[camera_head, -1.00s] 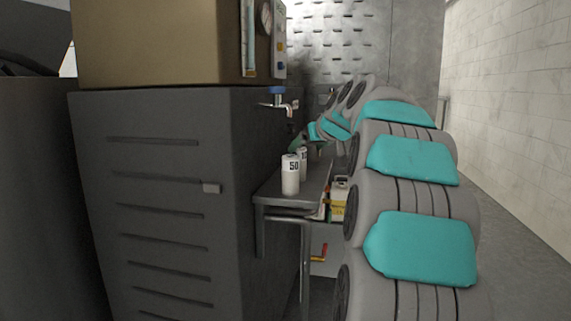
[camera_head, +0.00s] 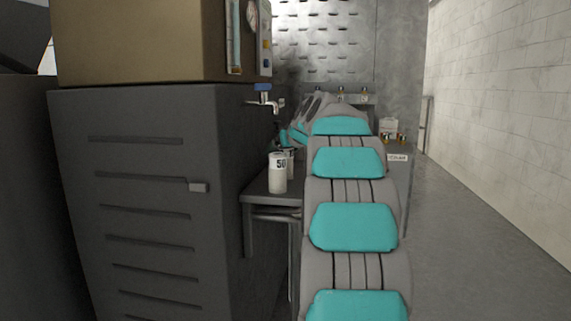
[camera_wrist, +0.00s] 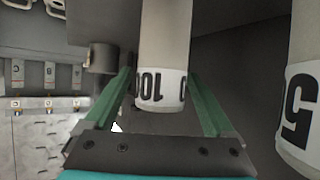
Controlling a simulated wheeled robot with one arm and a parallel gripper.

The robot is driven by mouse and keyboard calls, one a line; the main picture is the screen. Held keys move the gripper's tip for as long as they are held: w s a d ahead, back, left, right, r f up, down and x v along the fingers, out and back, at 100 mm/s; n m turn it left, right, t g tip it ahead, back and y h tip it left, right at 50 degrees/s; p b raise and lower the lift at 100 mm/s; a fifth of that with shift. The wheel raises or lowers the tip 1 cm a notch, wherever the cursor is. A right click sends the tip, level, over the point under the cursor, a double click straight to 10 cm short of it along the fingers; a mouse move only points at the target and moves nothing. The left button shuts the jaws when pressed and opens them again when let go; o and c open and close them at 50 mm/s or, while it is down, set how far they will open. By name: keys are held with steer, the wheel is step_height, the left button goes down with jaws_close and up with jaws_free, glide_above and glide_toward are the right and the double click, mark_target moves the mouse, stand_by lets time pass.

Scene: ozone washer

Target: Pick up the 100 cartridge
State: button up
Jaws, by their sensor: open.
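In the wrist view the 100 cartridge (camera_wrist: 162,88), white with an upside-down black label, stands between the two green fingers of my gripper (camera_wrist: 160,80). The fingers are open, one on each side, with a small gap visible at the left. I cannot tell whether the right finger touches it. The 50 cartridge (camera_wrist: 300,115) is at the right edge, outside the fingers. In the head view the 50 cartridge (camera_head: 278,173) stands upright on a metal side table (camera_head: 258,190). Another cartridge (camera_head: 290,160) shows partly behind it. My arm hides most of the gripper there.
A large dark cabinet (camera_head: 150,190) borders the table on the left, with a tap (camera_head: 268,100) above the table. Small bottles stand on a back shelf (camera_head: 355,98). A tiled wall (camera_head: 500,120) is on the right, with open floor (camera_head: 470,250) before it.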

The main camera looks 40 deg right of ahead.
jaws_close()
stand_by(0.7)
